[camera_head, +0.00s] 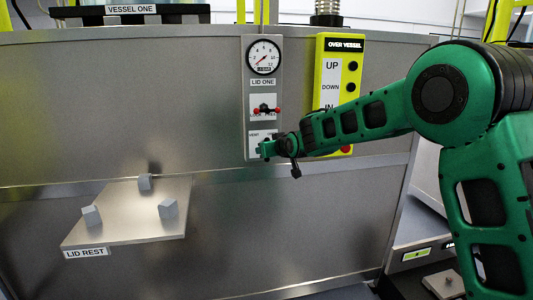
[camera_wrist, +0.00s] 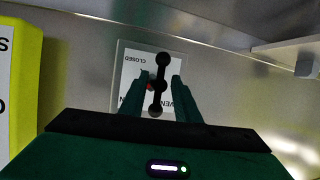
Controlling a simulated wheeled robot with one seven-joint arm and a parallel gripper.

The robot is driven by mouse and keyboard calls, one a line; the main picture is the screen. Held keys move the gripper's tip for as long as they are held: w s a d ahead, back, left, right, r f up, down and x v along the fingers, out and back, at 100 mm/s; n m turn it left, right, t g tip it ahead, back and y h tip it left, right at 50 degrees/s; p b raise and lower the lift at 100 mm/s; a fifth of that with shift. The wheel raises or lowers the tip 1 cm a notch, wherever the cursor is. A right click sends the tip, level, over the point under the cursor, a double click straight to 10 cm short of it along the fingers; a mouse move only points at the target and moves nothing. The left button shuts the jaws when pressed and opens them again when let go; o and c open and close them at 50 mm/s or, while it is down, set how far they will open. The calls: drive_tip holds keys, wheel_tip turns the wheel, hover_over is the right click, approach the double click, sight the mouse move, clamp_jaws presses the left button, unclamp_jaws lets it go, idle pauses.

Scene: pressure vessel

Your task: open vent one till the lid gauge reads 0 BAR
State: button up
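The lid gauge (camera_head: 263,57) is a round white dial above the label LID ONE on a grey panel. Its thin needle slants across the dial; the exact reading is too small to tell. The vent one handle is a black bar with round knobs (camera_wrist: 163,60), on a white plate (camera_wrist: 130,62) lettered VENT and CLOSED, upside down in the wrist view. My gripper (camera_wrist: 160,80) has one finger on each side of the bar, with visible gaps. In the head view my gripper (camera_head: 268,149) covers most of the vent plate and hides the handle.
A yellow OVER VESSEL button box (camera_head: 327,75) hangs close to the right, behind my arm. The LID REST shelf (camera_head: 130,218) with grey blocks juts out at lower left.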

drive_tip(key=shift+d, duration=0.1)
drive_tip(key=v, duration=1)
drive_tip(key=shift+s+r, duration=0.15)
drive_tip(key=shift+s, duration=0.1)
drive_tip(key=shift+d, duration=0.1)
drive_tip(key=s+d+f+m+g+h, duration=0.2)
drive_tip(key=s+d, duration=0.4)
drive_tip(key=d, duration=0.5)
drive_tip(key=s+d+f+m+g+h, duration=0.1)
drive_tip(key=s+d+f+m+h, duration=0.3)
drive_tip(key=d, duration=0.7)
drive_tip(key=s+d+f+g+h, duration=0.1)
drive_tip(key=s+d+g, duration=0.1)
drive_tip(key=s+d, duration=0.7)
drive_tip(key=s+d+f+m+g, duration=0.2)
drive_tip(key=s+d, duration=0.1)
drive_tip(key=s, duration=0.7)
drive_tip(key=s+d+f+m+g, duration=0.2)
drive_tip(key=s+d+f, duration=0.1)
drive_tip(key=s, duration=0.8)
drive_tip(key=s+d+f+m+g+y, duration=0.1)
drive_tip(key=s+d, duration=0.4)
drive_tip(key=s, duration=0.5)
drive_tip(key=shift+s+d+f+m+g, duration=0.25)
drive_tip(key=shift+f+m+g, duration=0.25)
drive_tip(key=shift+f+g, duration=0.5)
